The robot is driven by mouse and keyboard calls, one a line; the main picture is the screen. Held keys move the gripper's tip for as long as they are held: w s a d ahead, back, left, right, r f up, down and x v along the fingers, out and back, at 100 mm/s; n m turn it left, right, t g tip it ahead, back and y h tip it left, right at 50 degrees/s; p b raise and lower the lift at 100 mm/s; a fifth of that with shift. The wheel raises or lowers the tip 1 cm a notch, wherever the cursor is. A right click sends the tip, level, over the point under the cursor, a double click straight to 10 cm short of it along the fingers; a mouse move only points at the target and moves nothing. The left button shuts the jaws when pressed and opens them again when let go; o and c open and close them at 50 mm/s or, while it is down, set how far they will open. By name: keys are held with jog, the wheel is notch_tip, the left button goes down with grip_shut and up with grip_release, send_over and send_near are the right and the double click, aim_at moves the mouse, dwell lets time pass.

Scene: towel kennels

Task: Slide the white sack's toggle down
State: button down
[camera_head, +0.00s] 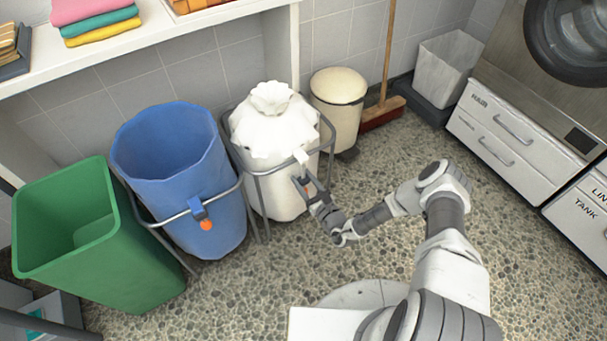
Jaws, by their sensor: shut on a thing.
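The white sack (262,145) hangs in a grey metal frame near the middle of the view, its top gathered into a ruffled neck (270,98). A small white piece (301,156) sticks out at the sack's right front, just above my gripper. My gripper (304,185) is at the sack's front right side, shut on the toggle, which is mostly hidden by the fingers. My arm reaches in from the lower right.
A blue sack (165,150) in a frame, with a blue toggle with an orange button (204,217), stands left of the white sack. A green bin (140,265) is farther left. A cream pedal bin (338,100) and a broom (382,108) stand behind right.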

jog(key=shift+f, duration=0.5)
jog(key=shift+s, duration=0.1)
jog(key=shift+c, duration=1.6)
grip_release()
jog(key=shift+d, duration=0.1)
